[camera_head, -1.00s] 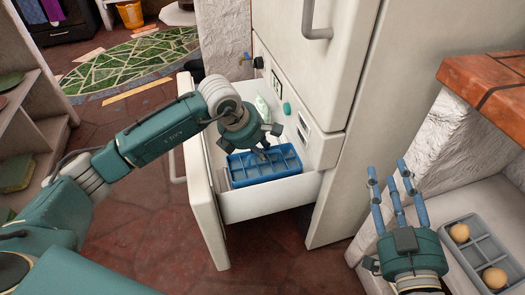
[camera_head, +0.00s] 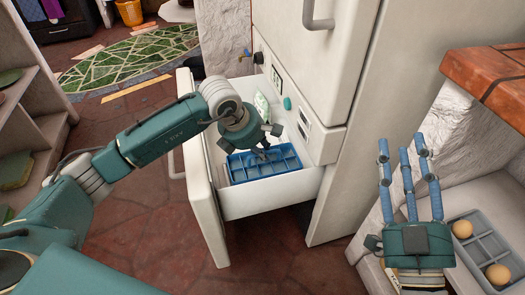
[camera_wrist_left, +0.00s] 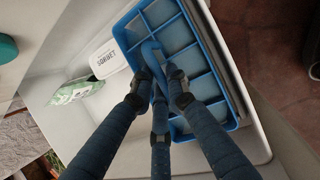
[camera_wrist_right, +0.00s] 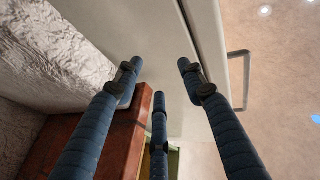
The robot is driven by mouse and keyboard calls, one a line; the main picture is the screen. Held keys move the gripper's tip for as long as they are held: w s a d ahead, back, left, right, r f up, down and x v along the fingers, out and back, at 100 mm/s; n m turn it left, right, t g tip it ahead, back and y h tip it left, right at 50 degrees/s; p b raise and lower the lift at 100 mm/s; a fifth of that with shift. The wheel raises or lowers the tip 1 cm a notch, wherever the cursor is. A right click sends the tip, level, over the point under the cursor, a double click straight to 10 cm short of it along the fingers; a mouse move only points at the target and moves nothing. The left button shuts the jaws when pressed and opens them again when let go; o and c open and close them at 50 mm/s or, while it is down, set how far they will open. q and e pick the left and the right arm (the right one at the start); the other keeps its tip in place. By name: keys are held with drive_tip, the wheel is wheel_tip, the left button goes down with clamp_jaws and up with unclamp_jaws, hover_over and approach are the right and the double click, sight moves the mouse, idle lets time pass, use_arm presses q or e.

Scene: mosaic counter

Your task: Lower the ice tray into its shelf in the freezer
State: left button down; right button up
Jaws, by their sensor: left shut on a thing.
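The blue ice tray (camera_head: 283,160) is inside the pulled-out white freezer drawer (camera_head: 268,201), close to its front right part. It also shows in the left wrist view (camera_wrist_left: 208,86), with pale blocks in its compartments. My left gripper (camera_head: 262,152) is above the tray, shut on its raised middle part (camera_wrist_left: 151,50). Whether the tray rests on the drawer floor I cannot tell. My right gripper (camera_head: 408,150) is open and empty, fingers pointing up, to the right of the freezer (camera_head: 345,130). It also shows in the right wrist view (camera_wrist_right: 158,85).
A white sorbet box (camera_wrist_left: 106,60) and a green bag (camera_wrist_left: 77,90) lie in the drawer beside the tray. A grey tray (camera_head: 484,240) with round tan things sits at the right. A brick-edged counter (camera_head: 485,85) is above it.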

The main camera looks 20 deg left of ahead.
use_arm(q)
drive_tip(key=shift+f, duration=0.3)
drive_tip(key=shift+f+b, duration=0.4)
drive_tip(key=shift+b, duration=0.1)
use_arm(e)
wheel_tip(320, 180, up, 6)
drive_tip(key=s+t+y, duration=0.1)
drive_tip(key=s+t, duration=0.2)
drive_tip(key=shift+f, duration=0.2)
drive_tip(key=shift+w, duration=0.1)
use_arm(q)
drive_tip(key=c, duration=1.6)
unclamp_jaws()
drive_tip(key=shift+c, duration=0.2)
